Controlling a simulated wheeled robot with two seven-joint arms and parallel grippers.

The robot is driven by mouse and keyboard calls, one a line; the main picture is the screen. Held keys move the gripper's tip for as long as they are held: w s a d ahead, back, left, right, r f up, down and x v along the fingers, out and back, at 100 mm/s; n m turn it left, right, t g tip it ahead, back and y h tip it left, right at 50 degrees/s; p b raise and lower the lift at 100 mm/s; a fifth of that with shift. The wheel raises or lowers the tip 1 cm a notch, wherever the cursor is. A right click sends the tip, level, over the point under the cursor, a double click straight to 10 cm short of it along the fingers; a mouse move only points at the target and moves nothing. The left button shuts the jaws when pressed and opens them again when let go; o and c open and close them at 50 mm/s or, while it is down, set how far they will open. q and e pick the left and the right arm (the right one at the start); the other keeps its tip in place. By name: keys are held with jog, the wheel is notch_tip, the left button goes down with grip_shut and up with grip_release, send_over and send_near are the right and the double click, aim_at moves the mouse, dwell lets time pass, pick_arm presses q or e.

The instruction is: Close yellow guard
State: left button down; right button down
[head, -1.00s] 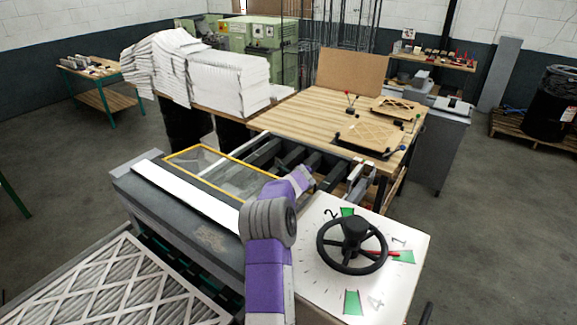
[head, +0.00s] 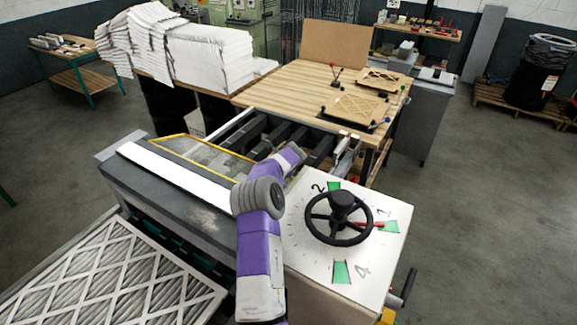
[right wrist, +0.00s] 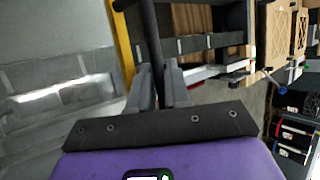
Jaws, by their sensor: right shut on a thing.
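The yellow guard (head: 208,151) is a clear panel in a yellow frame over the grey machine. It appears low and nearly flat, with dark rollers beyond it. Its yellow edge (right wrist: 124,45) shows left of my fingers in the right wrist view. My purple right arm reaches across the machine, with its gripper near the guard's right end; the fingertips are hidden in the head view. In the right wrist view, my right gripper (right wrist: 158,80) is shut on a dark bar (right wrist: 151,35) beside the yellow edge. How the bar joins the guard is unclear. My left gripper is out of view.
A black handwheel (head: 338,218) on a white numbered panel stands right of my arm. A pleated filter (head: 110,275) lies at lower left. A wooden table (head: 290,88) with small parts and a stack of white filters (head: 210,55) stand behind.

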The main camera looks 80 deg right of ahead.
jog(key=c, duration=1.4)
grip_release()
jog(key=shift+r, duration=0.1)
jog(key=shift+c, duration=0.2)
jog(key=shift+b+v, duration=0.65)
jog(key=shift+v, duration=3.1)
